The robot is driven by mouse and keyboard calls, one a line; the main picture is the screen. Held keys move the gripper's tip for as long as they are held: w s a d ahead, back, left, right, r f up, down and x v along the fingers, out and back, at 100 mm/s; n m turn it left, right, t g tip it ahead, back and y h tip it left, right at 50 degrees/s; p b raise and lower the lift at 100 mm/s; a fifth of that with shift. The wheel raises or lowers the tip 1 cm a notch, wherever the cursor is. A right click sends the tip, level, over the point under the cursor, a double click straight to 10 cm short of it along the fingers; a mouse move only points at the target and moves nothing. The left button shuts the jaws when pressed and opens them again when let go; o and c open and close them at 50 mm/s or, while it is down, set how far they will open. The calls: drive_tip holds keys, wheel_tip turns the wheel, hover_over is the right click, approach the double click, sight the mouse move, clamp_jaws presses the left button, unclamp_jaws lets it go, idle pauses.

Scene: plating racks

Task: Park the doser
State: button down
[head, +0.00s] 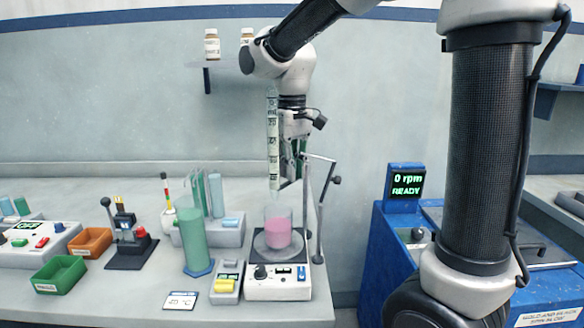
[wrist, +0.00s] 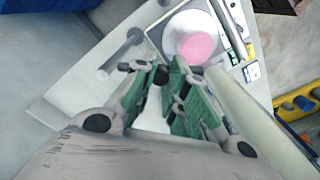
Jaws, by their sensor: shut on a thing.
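A tall clear graduated tube, which I take for the doser (head: 272,140), stands upright at my gripper (head: 291,178). Its lower end is just above a beaker of pink liquid (head: 277,230). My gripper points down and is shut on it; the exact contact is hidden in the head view. In the wrist view the green-padded fingers (wrist: 168,82) are close together at their tips, and a pale long cylinder (wrist: 262,118) runs beside them. The pink beaker (wrist: 197,46) shows beyond the fingertips. It stands on a white hotplate stirrer (head: 278,287).
Thin stand rods (head: 320,220) rise close to the right of the beaker. A green cylinder (head: 193,240), a grey rack (head: 226,234) with tubes, and a small scale (head: 227,283) stand left. A blue centrifuge (head: 405,260) is right. Wall shelf (head: 228,66) holds bottles.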

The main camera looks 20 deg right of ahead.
drive_tip(key=shift+w+a, duration=0.1)
drive_tip(key=shift+w+a+m, duration=0.1)
drive_tip(key=shift+w+m, duration=0.85)
drive_tip(key=shift+m, duration=0.95)
drive_tip(key=shift+w+a+m, duration=0.1)
drive_tip(key=shift+w+m, duration=0.9)
drive_tip(key=shift+m, duration=0.9)
drive_tip(key=shift+w+a+m, duration=0.1)
drive_tip(key=shift+w+m, duration=0.85)
drive_tip(key=shift+m, duration=0.95)
drive_tip(key=shift+r, duration=0.1)
drive_tip(key=c, duration=1.4)
unclamp_jaws()
drive_tip(key=shift+d, duration=0.1)
wheel_tip(320, 180, up, 12)
drive_tip(key=shift+f, duration=0.1)
